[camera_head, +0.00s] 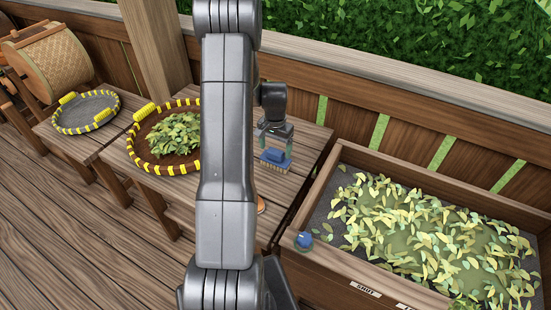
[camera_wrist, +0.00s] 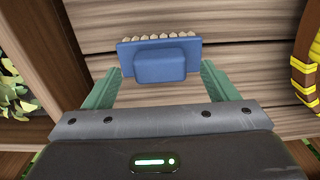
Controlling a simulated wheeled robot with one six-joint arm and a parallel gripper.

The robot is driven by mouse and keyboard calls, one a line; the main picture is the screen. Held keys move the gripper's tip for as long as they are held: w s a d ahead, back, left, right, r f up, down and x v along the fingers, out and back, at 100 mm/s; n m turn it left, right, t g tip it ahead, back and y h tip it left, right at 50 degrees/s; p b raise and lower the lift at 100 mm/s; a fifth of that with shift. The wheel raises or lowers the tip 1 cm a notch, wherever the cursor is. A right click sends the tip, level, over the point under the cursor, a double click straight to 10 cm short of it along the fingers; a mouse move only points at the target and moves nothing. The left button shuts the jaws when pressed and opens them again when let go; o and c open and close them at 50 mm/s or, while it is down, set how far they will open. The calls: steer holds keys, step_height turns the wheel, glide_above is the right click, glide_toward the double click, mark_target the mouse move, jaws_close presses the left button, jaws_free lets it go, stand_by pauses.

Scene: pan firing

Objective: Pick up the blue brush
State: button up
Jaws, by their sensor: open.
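The blue brush (camera_head: 276,157) lies on the wooden table (camera_head: 300,180), right of my arm in the head view. It has a raised blue block on top and pale bristles along its edge. My gripper (camera_head: 275,140) is just above it and open. In the wrist view the brush (camera_wrist: 160,62) sits ahead of and between the two green fingers of my gripper (camera_wrist: 160,85), with its wide base reaching across their tips. I cannot tell whether the fingers touch it.
An empty tray (camera_head: 86,111) sits farther left. A wooden bin (camera_head: 327,172) full of leaves stands at the right, with a small blue ball (camera_head: 304,240) on its edge.

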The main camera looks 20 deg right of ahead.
mark_target(276, 151)
steer(key=shift+d+f, duration=0.1)
steer(key=shift+f, duration=1.35)
steer(key=c, duration=1.5)
steer(key=shift+r+b, duration=0.75)
steer(key=shift+r, duration=4.3)
steer(key=o, duration=0.8)
steer(key=c, duration=1)
steer(key=shift+f, duration=0.1)
